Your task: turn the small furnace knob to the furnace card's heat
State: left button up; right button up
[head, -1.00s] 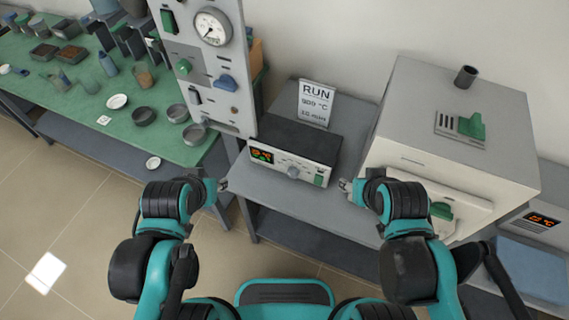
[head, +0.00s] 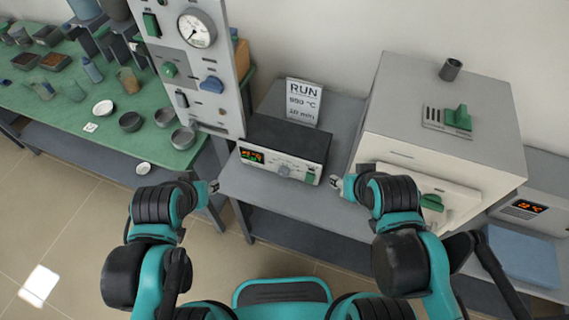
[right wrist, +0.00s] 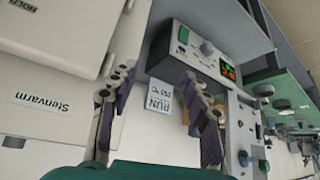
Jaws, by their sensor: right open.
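A low control box (head: 286,140) with a black top stands on the grey bench. Its pale front has a lit red and green display (head: 253,155), a grey round knob (head: 284,170) and a green switch (head: 311,175). The knob also shows in the right wrist view (right wrist: 207,48). A white card (head: 304,102) behind the box reads RUN with a °C value and a time; its digits are not clear. My right gripper (head: 336,182) is open and empty, just right of the box's front. My left gripper (head: 213,187) is left of the box; its jaws are too small to judge.
A large white furnace (head: 440,120) with green handles stands close on the right. A tall panel (head: 195,75) with a gauge rises at the left. A green table (head: 60,110) with dishes is farther left. Some bare grey bench (head: 255,190) lies before the box.

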aim_at(283, 172)
jog(key=k+j+z, duration=0.1)
jog(key=k, duration=1.1)
jog(key=j+z, duration=0.05)
jog(key=j, duration=0.05)
